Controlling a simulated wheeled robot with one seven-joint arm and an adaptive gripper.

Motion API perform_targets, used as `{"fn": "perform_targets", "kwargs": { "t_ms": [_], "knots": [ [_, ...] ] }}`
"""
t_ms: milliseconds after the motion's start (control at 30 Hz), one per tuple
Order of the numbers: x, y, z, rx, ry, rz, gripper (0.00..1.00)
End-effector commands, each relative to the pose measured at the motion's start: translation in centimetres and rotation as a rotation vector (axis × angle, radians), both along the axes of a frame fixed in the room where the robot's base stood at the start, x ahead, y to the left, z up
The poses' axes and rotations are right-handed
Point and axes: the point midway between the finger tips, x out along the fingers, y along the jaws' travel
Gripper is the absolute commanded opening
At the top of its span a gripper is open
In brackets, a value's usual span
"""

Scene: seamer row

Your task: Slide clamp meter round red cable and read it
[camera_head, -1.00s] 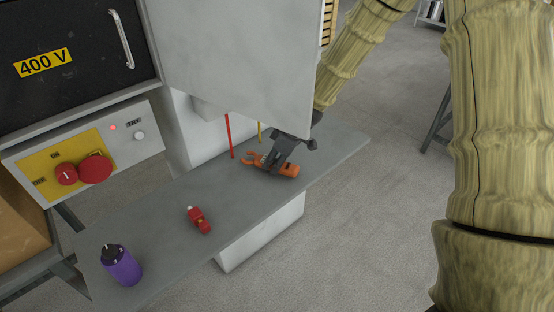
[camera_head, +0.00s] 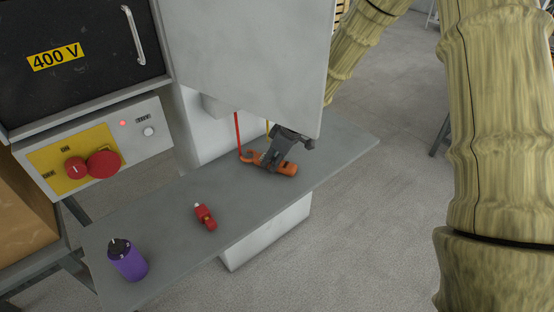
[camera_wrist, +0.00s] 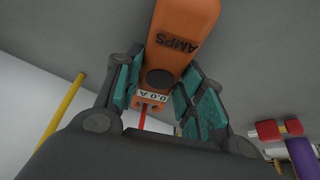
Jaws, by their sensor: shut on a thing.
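The orange clamp meter (camera_head: 284,167) is held just above the grey shelf, its jaws pointing left. My gripper (camera_head: 269,160) is shut on its body. In the wrist view my gripper's pads (camera_wrist: 160,95) flank the meter (camera_wrist: 182,30), whose small display (camera_wrist: 151,97) shows 0.0 A. The red cable (camera_head: 238,133) hangs down in front of the white column and meets the meter's jaw tips in the head view. It also shows beyond the jaws in the wrist view (camera_wrist: 143,119). I cannot tell whether the jaws encircle it.
A yellow cable (camera_head: 268,128) hangs right of the red one, close to my gripper. A large grey cabinet (camera_head: 250,60) overhangs the shelf (camera_head: 165,235). A 400 V panel is at left.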

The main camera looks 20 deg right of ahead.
Motion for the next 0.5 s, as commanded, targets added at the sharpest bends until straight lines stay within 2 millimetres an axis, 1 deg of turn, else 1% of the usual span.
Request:
{"fn": "perform_targets", "kwargs": {
  "t_ms": [500],
  "knots": [
    [1.4,1.4,0.1,0.000,0.000,0.001,0.09]
  ]
}}
